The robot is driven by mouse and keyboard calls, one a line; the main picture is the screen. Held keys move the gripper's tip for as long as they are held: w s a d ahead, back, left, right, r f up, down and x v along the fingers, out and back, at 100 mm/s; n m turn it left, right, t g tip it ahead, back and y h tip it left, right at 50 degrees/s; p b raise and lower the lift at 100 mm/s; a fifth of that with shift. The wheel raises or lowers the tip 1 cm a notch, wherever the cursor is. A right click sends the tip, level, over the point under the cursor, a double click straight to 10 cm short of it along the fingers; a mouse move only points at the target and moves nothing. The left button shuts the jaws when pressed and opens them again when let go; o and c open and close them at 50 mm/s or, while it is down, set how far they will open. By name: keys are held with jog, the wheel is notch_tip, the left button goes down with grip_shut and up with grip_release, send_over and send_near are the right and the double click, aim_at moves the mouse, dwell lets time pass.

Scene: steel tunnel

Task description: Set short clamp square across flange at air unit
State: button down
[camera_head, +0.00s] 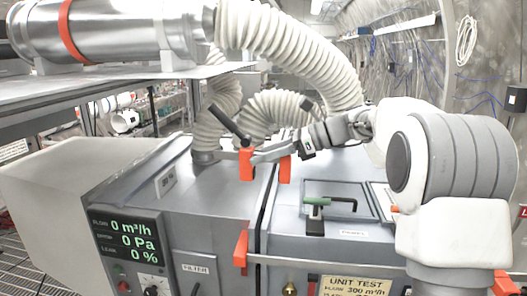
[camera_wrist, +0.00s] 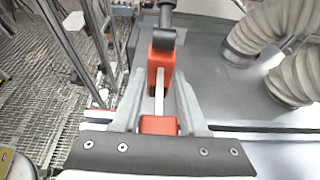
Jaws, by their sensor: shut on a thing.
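The short clamp (camera_head: 247,164) has orange jaws, a steel bar and a black handle. My gripper (camera_head: 268,154) is shut on it. In the wrist view the fingers lie either side of the bar (camera_wrist: 159,88), with one orange jaw (camera_wrist: 160,66) beyond the tips and another between the fingers. The flange seam (camera_head: 263,215) runs between two grey housings of the air unit (camera_head: 215,205). The jaws appear on either side of the seam, the bar roughly crosswise to it. I cannot tell whether the clamp touches the flange.
A longer orange clamp (camera_head: 241,249) spans the unit's front low down. A green-handled tool (camera_head: 328,202) sits on the lid at right. Ribbed hoses (camera_head: 290,40) arch behind my gripper and show close at right in the wrist view (camera_wrist: 255,35). A display (camera_head: 133,240) faces front left.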

jog(key=shift+f+b, duration=1.1)
jog(key=shift+f, duration=1.6)
jog(key=shift+f, duration=0.6)
